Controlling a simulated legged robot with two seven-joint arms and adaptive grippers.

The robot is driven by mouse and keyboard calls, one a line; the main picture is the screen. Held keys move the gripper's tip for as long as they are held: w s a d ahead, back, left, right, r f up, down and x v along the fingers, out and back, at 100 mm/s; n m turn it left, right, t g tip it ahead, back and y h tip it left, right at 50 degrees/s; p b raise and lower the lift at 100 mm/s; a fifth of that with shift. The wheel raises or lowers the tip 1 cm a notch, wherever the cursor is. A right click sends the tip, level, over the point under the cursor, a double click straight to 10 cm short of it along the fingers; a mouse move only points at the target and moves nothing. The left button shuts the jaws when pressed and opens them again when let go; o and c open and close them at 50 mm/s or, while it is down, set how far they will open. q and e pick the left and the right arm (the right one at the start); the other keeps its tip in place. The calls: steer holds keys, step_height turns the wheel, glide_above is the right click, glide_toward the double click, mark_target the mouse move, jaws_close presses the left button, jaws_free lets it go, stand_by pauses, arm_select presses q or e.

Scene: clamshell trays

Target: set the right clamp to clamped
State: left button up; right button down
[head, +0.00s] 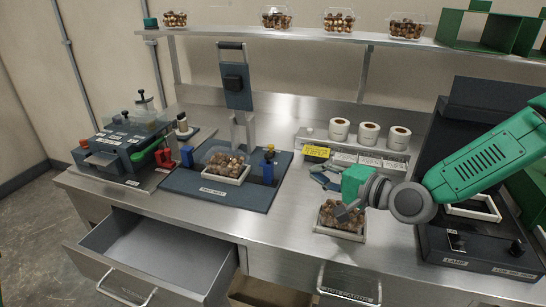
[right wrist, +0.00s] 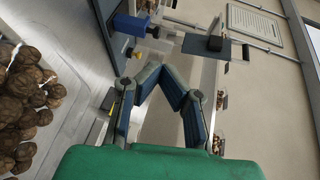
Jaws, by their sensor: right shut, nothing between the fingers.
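The seal-unit base (head: 235,194) is a dark blue plate on the bench, with a clear clamshell tray of brown nuts (head: 228,165) in its middle. The right clamp (head: 267,170) is a blue block with a yellow part on top, standing at the plate's right side; whether it is clamped is too small to tell. A second blue clamp (head: 187,156) stands at the left side. My right gripper (head: 342,212) is shut and empty, over a nut tray (head: 340,236) right of the plate, apart from the clamp. Its fingers (right wrist: 162,68) meet in the right wrist view. My left gripper is out of view.
An upright lever post with a dark panel (head: 236,80) stands behind the plate. White label rolls (head: 369,135) are at the back right. A dark machine (head: 465,240) is at far right. An open drawer (head: 150,255) juts out at front left.

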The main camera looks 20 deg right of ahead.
mark_target(269, 158)
steer(key=shift+w+d+f, duration=0.1)
steer(key=shift+d, duration=0.15)
steer(key=shift+w+d+f, duration=0.15)
steer(key=shift+w+f, duration=0.05)
steer(key=shift+w, duration=0.1)
steer(key=x, duration=0.6)
steer(key=a+x, duration=0.1)
steer(key=x, duration=0.5)
steer(key=shift+a+r, duration=0.1)
steer(key=shift+w, duration=0.55)
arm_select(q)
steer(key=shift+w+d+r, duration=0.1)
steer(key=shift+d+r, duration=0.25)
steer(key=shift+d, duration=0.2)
arm_select(e)
steer(key=shift+w+d, duration=0.1)
steer(key=shift+d, duration=0.2)
steer(key=shift+a, duration=0.15)
